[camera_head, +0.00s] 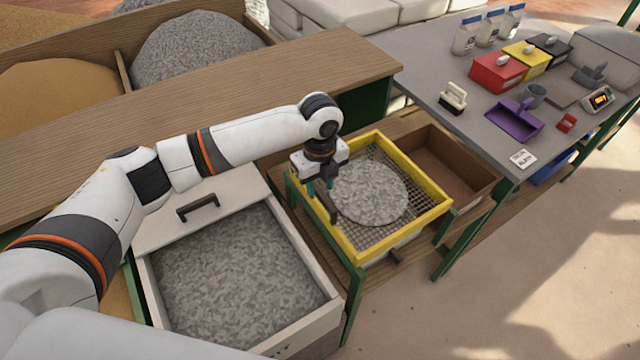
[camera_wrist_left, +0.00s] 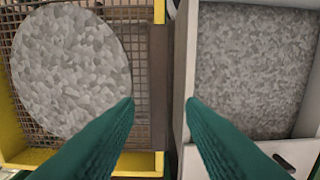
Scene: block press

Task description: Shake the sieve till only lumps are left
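The sieve is a yellow frame (camera_head: 424,172) with a wire mesh; it also shows in the left wrist view (camera_wrist_left: 158,12). A round grey heap of lumpy material (camera_head: 370,192) lies on its mesh. A dark brown handle (camera_head: 326,208) is on the sieve's left side; the left wrist view shows it as an upright bar (camera_wrist_left: 159,90). My left gripper (camera_head: 321,188) points down at this handle. Its green fingers (camera_wrist_left: 160,100) are apart, one on each side of the bar in the picture, with gaps. Contact with the handle does not show. My right gripper is out of view.
An open white bin (camera_head: 318,312) of grey material stands left of the sieve. A brown empty tray (camera_head: 447,165) is to the right. The grey worktable (camera_head: 430,62) holds a purple dustpan (camera_head: 514,117), a brush (camera_head: 453,98), coloured boxes and bottles. A wooden ledge (camera_head: 240,95) runs behind.

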